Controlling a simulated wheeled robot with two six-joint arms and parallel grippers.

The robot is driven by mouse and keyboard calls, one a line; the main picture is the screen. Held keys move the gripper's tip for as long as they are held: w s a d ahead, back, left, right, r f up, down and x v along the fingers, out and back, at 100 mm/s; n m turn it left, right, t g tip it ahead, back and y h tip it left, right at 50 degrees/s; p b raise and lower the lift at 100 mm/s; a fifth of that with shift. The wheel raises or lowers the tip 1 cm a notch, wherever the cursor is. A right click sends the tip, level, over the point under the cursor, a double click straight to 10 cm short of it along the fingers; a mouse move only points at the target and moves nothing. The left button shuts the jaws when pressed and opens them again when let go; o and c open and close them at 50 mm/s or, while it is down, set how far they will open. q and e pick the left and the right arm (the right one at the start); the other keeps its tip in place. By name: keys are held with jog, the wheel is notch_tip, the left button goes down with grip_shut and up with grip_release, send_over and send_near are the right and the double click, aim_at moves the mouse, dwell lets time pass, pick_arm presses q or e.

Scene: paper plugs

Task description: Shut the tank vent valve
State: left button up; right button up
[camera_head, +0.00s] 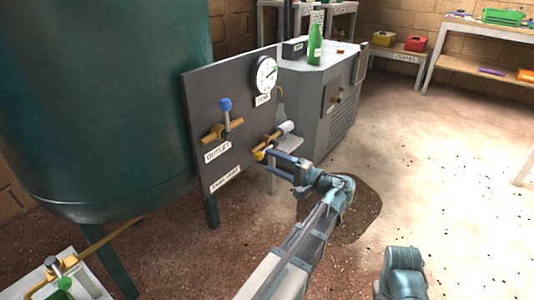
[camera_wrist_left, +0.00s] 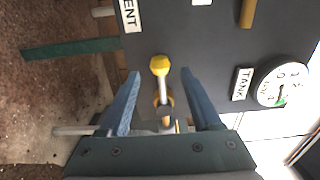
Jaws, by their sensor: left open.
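The vent valve (camera_head: 270,140) is a brass valve on the dark panel (camera_head: 225,95), with a short lever ending in a yellow knob (camera_head: 259,155). A label whose visible end reads "ENT" (camera_wrist_left: 130,14) is on the panel near it. My left gripper (camera_head: 276,161) is open in front of the panel. In the left wrist view, the yellow knob (camera_wrist_left: 160,65) and lever lie between the two spread fingers, with gaps on both sides and no clear contact. The valve body is partly hidden behind the gripper base. My right gripper does not show.
The outlet valve (camera_head: 225,120) with a blue knob is left of the vent valve. A round gauge (camera_head: 265,75) labelled TANK is above. A large green tank (camera_head: 95,100) fills the left. A grey cabinet (camera_head: 325,100) with a green bottle (camera_head: 315,47) stands behind. Floor at right is open.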

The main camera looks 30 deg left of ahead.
pick_arm(q)
jog(key=shift+a, duration=0.15)
jog(key=shift+w+a, duration=0.15)
jog(key=shift+a, duration=1.7)
jog(key=c, duration=0.9)
